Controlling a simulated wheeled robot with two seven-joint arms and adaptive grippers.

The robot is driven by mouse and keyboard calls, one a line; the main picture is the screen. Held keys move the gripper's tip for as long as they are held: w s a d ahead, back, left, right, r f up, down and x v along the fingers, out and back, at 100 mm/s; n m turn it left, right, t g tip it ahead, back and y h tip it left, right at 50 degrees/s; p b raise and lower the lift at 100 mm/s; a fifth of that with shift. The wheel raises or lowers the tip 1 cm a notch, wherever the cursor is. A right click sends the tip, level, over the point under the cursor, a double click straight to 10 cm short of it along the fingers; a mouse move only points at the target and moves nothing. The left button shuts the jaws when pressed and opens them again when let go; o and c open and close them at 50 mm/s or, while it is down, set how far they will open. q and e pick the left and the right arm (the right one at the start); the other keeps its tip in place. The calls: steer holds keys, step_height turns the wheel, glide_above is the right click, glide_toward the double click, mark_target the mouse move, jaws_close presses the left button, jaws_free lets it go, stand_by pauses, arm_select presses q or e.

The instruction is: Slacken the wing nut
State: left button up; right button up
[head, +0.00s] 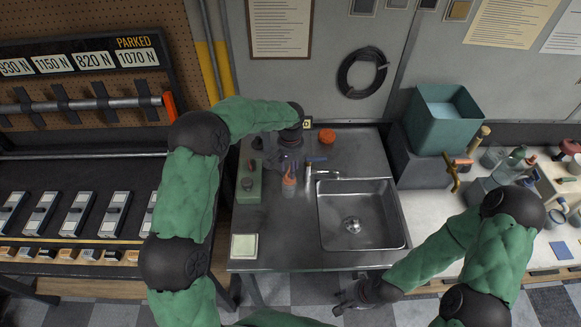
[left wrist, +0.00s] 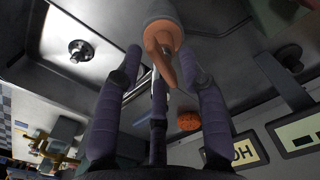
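The sink basin (head: 358,225) is right of the bottle. A green box (head: 249,182) and a pale pad (head: 244,246) lie at the counter's left. An orange round object (head: 327,136) is at the back. A teal tank (head: 443,115) and brass tap (head: 452,172) stand right.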

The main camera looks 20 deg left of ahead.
arm_select(q)
step_height(320, 180, up, 12)
stand_by(0.6)
